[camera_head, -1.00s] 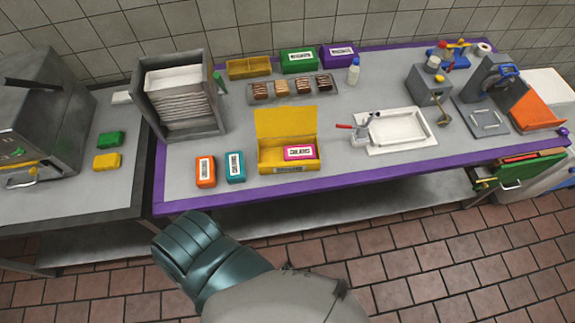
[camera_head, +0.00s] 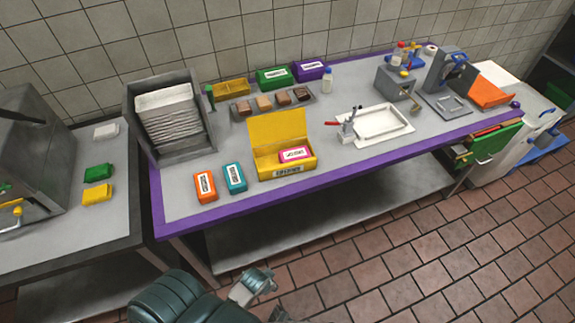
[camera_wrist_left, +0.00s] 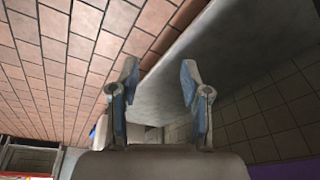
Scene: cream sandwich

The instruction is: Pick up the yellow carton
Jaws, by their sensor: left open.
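An open yellow carton (camera_head: 285,166) with its lid raised stands near the front purple edge of the table in the head view. A pink box (camera_head: 294,155) with a white label sits inside it. My left gripper (camera_wrist_left: 158,75) is open and empty in the left wrist view, with a grey surface and floor behind it and no carton showing. In the head view a dark teal part of my arm is low in the picture, in front of and below the table, well apart from the carton. My right gripper does not show.
Orange (camera_head: 204,187) and teal (camera_head: 234,178) boxes stand left of the carton. A white tray (camera_head: 375,122) lies to its right, and a rack of chocolate-coloured pieces (camera_head: 273,103) lies behind. The purple-edged table (camera_head: 330,163) has free room in front of the tray.

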